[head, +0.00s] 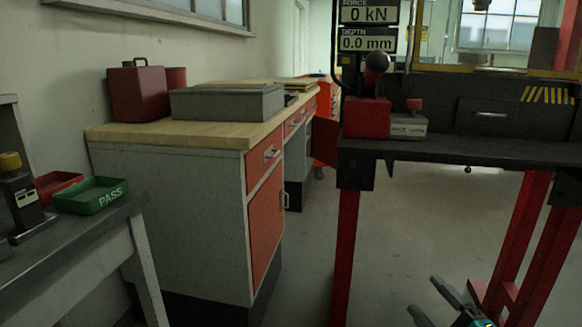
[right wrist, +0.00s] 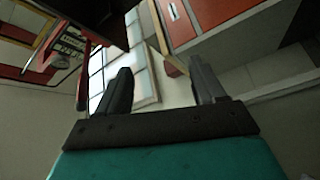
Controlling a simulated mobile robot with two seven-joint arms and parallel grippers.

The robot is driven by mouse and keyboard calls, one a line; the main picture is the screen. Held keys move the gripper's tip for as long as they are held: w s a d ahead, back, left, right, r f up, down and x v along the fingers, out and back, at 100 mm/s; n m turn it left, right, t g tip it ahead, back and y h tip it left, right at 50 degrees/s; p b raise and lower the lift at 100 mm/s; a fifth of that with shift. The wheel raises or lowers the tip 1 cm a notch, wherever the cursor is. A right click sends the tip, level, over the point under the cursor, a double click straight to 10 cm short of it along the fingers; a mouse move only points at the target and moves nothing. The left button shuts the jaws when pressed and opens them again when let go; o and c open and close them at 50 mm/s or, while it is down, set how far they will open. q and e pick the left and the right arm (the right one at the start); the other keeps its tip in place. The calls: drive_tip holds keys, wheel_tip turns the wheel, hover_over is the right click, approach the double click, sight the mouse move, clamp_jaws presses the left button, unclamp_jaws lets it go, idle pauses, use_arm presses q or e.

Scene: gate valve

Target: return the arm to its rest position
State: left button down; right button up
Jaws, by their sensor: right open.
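My right gripper (head: 423,295) shows at the bottom right of the head view, low in front of the red-legged press bench (head: 440,150). Only its dark fingers and a bit of teal body show there. In the right wrist view the same gripper (right wrist: 161,68) has its two dark fingers spread apart with nothing between them. It touches nothing that I can see. My left gripper is not in view, and no gate valve can be made out.
A wood-topped cabinet (head: 200,190) stands at left centre, with a grey case (head: 228,102) and red can (head: 137,92) on top. A green PASS tray (head: 91,195) lies on the grey bench at left. Clear floor (head: 310,225) lies between cabinet and press bench.

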drive_tip(key=s+a+f+m+g+h, duration=0.1)
drive_tip(key=s+a+f+m+g, duration=0.3)
drive_tip(key=s+a+f+m, duration=0.4)
drive_tip(key=s+a+f+m+g+h, duration=0.2)
drive_tip(key=s+a+f+m+g, duration=0.25)
drive_tip(key=s+f+m, duration=0.4)
use_arm(q)
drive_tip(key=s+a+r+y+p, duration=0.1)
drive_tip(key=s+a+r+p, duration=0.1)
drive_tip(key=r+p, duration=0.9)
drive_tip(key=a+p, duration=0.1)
drive_tip(key=p, duration=0.5)
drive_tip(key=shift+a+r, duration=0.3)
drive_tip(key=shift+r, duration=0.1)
use_arm(e)
drive_tip(key=s+d+r+n+h, duration=0.1)
drive_tip(key=s+d+r+n, duration=0.1)
drive_tip(key=r, duration=1.1)
drive_tip(key=shift+d+r+t, duration=0.2)
drive_tip(key=shift+d+t, duration=0.25)
drive_tip(key=shift+d, duration=0.25)
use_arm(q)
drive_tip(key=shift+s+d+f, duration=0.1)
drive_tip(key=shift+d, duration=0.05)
